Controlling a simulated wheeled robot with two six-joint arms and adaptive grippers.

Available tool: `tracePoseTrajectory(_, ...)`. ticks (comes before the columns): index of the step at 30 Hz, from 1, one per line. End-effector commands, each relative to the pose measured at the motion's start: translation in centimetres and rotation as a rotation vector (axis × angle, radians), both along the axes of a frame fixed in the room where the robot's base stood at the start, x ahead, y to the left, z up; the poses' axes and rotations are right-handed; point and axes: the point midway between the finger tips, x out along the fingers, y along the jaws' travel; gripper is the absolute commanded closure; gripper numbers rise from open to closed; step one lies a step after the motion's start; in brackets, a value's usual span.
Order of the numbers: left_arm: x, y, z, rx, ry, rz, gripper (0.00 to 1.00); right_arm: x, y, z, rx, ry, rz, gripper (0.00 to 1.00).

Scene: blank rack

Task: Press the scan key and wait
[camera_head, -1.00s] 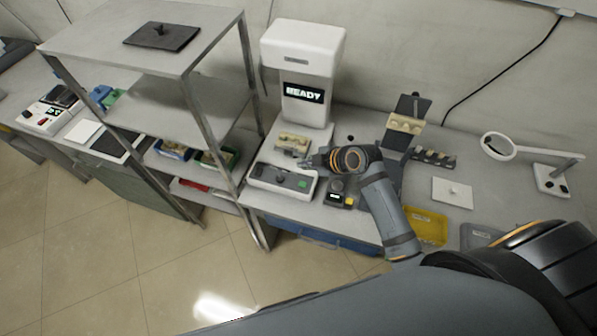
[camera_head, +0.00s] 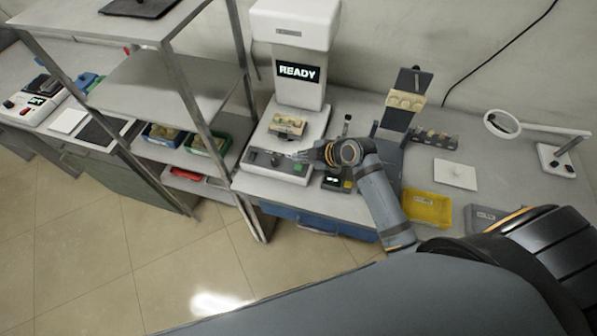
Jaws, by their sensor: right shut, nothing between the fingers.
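The white scanner (camera_head: 292,25) stands against the wall, and its display (camera_head: 297,72) reads READY. A beige part with round features (camera_head: 288,125) sits on the scanner's bed. The scanner's front panel (camera_head: 262,161) has a dark strip with a green key (camera_head: 299,167) at its right end. My right gripper (camera_head: 302,156) is shut and empty, its tips pointing left just above or behind the panel near the green key. I cannot tell whether they touch it. My left gripper is out of view.
A metal shelf rack (camera_head: 178,85) stands to the left, with a blue bin (camera_head: 158,136) and a green bin (camera_head: 205,146). A small dark device (camera_head: 333,182) lies right of the panel. A yellow tray (camera_head: 427,208), white plate (camera_head: 456,173) and ring lamp (camera_head: 502,123) are farther right.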

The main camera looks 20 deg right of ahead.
Motion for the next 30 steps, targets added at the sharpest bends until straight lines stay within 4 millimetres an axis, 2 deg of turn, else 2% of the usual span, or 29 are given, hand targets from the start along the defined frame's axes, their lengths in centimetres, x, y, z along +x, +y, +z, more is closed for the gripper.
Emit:
tracePoseTrajectory(1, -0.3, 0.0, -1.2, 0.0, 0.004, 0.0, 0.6, 0.0, 0.0, -1.3, 0.001, 0.001, 0.0, 1.0)
tracePoseTrajectory(6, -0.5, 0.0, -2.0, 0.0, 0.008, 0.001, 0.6, 0.0, 0.0, -2.5, 0.001, 0.0, 0.001, 1.0)
tracePoseTrajectory(30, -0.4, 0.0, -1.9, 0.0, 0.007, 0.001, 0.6, 0.0, 0.0, -2.4, 0.001, 0.0, 0.001, 1.0)
